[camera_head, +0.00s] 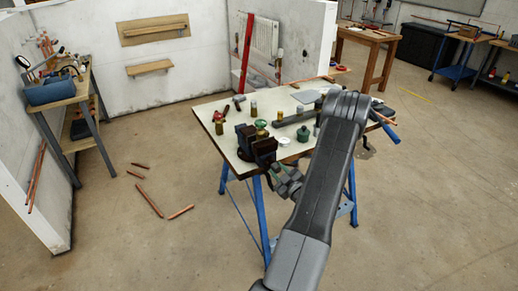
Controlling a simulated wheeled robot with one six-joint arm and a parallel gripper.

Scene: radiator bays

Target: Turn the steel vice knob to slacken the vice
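The dark vice (250,143) is mounted at the near left corner of the white-topped workbench (217,120). My arm rises from the bottom of the view and bends over in front of the bench. My gripper (273,168) shows small, just in front of the vice, close to its front jaw. I cannot make out the steel knob; it may be hidden by the gripper or lost in the dark parts there. Whether the gripper touches the vice, and whether its fingers are open or shut, cannot be told at this size.
A green-topped item (262,124), a green tin (303,134) and small bottles stand near the vice. Copper pipe offcuts (150,200) lie on the floor at left. A side bench (62,95) stands against the left wall. The floor in front is clear.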

